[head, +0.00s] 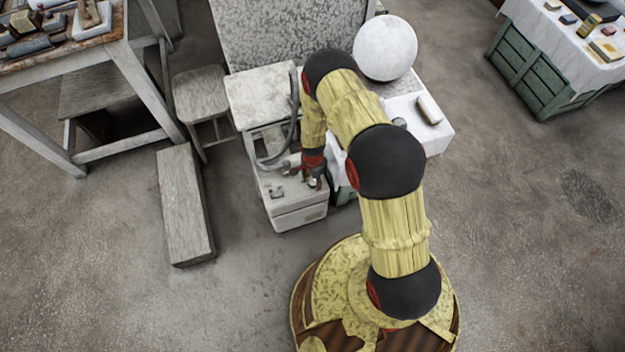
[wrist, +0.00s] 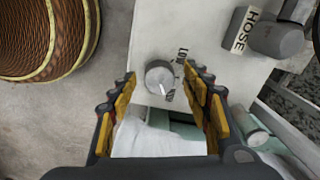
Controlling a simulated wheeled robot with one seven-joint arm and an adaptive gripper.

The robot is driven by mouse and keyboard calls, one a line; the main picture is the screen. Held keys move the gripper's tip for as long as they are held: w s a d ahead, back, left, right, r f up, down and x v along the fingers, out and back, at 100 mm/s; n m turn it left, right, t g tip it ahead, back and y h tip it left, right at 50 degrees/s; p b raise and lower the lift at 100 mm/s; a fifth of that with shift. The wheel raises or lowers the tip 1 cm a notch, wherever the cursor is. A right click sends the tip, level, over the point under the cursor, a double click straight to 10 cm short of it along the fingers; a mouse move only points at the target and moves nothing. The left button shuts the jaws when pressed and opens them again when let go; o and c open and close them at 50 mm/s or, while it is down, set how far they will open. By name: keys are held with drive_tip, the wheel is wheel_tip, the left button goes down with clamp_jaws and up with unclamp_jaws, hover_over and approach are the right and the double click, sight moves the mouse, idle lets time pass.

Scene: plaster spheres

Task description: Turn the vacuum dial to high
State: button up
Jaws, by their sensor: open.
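The vacuum unit (head: 297,217) is a pale, worn box standing low on the floor. Its grey round dial (wrist: 159,74) sits on the pale top panel and carries a light pointer mark toward its lower right. Beside the dial are a label reading LOW (wrist: 181,56) and a second small label (wrist: 170,96) that I cannot read clearly. My gripper (head: 314,182) is over the unit's top. In the wrist view my gripper (wrist: 160,80) is open, with one finger on each side of the dial. I cannot tell whether they touch it.
A HOSE label (wrist: 243,29) and a grey hose fitting (wrist: 278,40) are right of the dial. A white sphere (head: 385,48) rests behind my arm. A stool (head: 200,92) and a long wooden block (head: 184,205) stand left. The floor ahead of the unit is clear.

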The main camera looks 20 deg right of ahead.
sight(313, 181)
wheel_tip(313, 181, up, 12)
idle(0.6)
idle(0.5)
